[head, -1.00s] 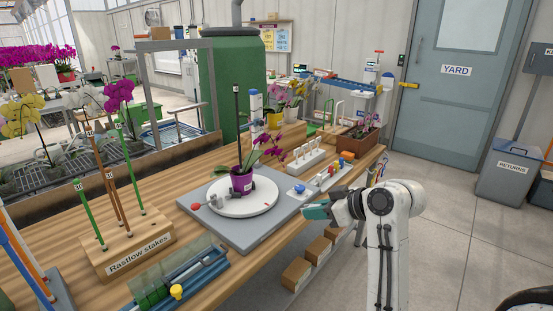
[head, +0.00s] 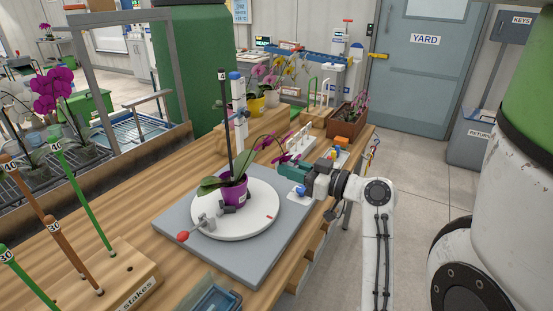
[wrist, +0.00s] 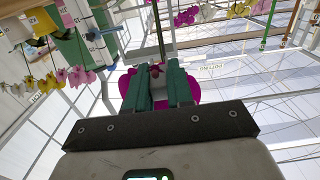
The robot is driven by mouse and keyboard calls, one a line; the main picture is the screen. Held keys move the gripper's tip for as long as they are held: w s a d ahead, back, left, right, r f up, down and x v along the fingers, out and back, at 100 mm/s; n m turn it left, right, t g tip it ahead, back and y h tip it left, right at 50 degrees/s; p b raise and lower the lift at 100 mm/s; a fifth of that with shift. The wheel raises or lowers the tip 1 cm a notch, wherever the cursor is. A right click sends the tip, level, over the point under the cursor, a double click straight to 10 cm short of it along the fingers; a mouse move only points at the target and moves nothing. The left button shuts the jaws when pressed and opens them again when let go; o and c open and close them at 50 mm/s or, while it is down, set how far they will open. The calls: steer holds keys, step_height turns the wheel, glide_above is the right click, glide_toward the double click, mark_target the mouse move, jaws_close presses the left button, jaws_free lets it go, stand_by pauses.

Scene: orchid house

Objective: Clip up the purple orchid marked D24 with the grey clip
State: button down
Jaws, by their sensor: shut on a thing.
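The purple orchid stands in a purple pot (head: 234,191) on a round white turntable (head: 262,226). The pot's label is too small to read. A dark upright stake (head: 225,125) rises from the pot. The flower spike (head: 262,147) arches right and droops, its magenta blooms close to my gripper. My gripper (head: 283,177) is right of the pot, beyond the turntable's far right edge. In the wrist view its teal fingers (wrist: 157,82) are shut on a small pale grey thing, apparently the grey clip (wrist: 158,87), mostly hidden between them. Magenta petals (wrist: 127,82) show behind the fingers.
A stake block (head: 125,275) stands front left. Small racks (head: 300,141), a planter (head: 346,124) and potted orchids (head: 270,97) stand behind. A blue tray (head: 215,297) lies in front.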

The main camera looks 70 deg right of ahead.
steer(key=shift+w+d+r, duration=0.1)
steer(key=shift+w+d, duration=0.1)
steer(key=shift+w, duration=0.3)
steer(key=shift+p+x, duration=0.8)
steer(key=shift+x, duration=5.5)
steer(key=shift+b, duration=0.35)
